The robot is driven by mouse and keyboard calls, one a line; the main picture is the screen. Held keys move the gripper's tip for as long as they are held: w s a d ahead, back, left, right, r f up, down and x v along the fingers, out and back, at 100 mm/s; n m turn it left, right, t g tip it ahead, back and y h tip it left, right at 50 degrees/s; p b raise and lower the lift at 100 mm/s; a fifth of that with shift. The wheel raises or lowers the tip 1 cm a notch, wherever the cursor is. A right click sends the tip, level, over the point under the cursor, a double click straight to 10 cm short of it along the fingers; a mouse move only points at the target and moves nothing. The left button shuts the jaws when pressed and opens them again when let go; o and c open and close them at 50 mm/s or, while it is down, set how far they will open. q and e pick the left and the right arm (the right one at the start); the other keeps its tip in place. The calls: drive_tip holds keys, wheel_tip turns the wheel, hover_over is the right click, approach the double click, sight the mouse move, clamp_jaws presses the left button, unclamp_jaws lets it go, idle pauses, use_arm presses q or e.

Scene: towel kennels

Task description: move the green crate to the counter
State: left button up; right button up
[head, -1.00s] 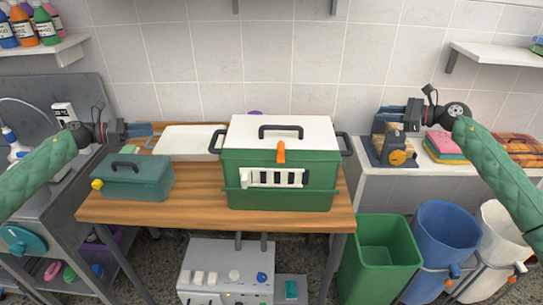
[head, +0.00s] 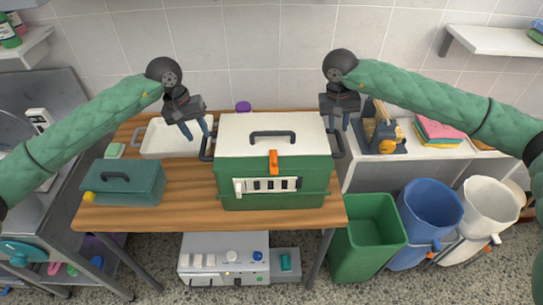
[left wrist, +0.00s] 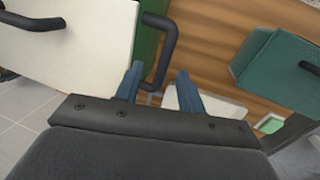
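The green crate (head: 272,180) stands on the wooden table (head: 185,215). It has a white lid, an orange latch, a white slotted front grille and a black handle on each side. My left gripper (head: 199,135) is just above the crate's left side handle (head: 207,147). In the left wrist view the handle (left wrist: 160,62) reaches in between the open blue fingers (left wrist: 158,80). My right gripper (head: 337,122) points down above the right side handle (head: 337,143), its fingers apart. The counter (head: 408,160) is the white surface at the right.
A teal toolbox (head: 123,182) sits left of the crate, and a white tray (head: 165,147) behind it. A tan-and-grey device (head: 378,132) and folded towels (head: 440,135) occupy the counter. Green (head: 365,240), blue (head: 428,215) and white (head: 482,210) bins stand below the counter.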

sight(202, 147)
use_arm(q)
drive_tip(key=shift+s+a+r+m+y, duration=0.2)
drive_tip(key=shift+r+m+y, duration=0.05)
drive_tip(key=shift+m+y, duration=0.05)
use_arm(e)
drive_tip(key=shift+s+d+n+h, duration=0.15)
drive_tip(key=shift+s+n+h, duration=0.15)
drive_tip(key=shift+s, duration=0.15)
drive_tip(key=shift+f, duration=0.1)
